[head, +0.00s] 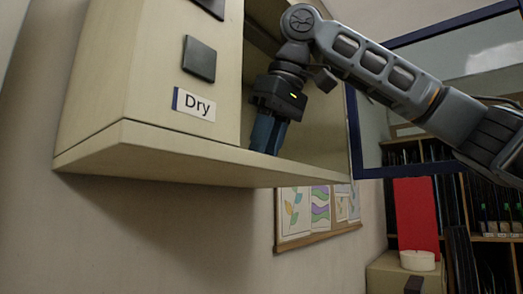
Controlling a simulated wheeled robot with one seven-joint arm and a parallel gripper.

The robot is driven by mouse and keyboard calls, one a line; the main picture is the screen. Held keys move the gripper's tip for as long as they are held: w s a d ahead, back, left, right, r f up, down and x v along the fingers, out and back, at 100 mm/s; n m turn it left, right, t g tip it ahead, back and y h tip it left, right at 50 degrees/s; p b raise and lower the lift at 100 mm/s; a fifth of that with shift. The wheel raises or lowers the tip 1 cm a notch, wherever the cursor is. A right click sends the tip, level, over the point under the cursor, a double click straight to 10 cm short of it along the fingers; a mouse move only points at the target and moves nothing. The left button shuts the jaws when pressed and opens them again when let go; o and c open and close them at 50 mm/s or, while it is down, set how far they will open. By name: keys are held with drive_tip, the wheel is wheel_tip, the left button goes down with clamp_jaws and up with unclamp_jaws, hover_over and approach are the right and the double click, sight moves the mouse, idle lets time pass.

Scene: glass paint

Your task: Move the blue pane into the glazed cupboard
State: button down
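The glazed cupboard (200,158) is a pale wooden wall unit in the head view, with a "Dry" label (193,104) on its left part. Its glazed door (440,62), framed in dark blue, stands open at the right. My gripper (268,134) points down inside the cupboard's opening, just above the bottom board. Dark blue shapes show below the gripper body. I cannot tell whether they are the blue pane, the fingers or both. The board's front edge hides their lower ends. No other blue pane can be made out.
A red panel (416,214) stands upright on a wooden box (392,275), behind a white round dish (417,260). Racks of dark panes and shelves (480,200) fill the right. Framed pictures (315,212) hang below the cupboard. My arm crosses in front of the open door.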

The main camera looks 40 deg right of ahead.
drive_tip(key=shift+s, duration=0.2)
drive_tip(key=shift+w+f, duration=0.1)
drive_tip(key=c, duration=0.9)
unclamp_jaws()
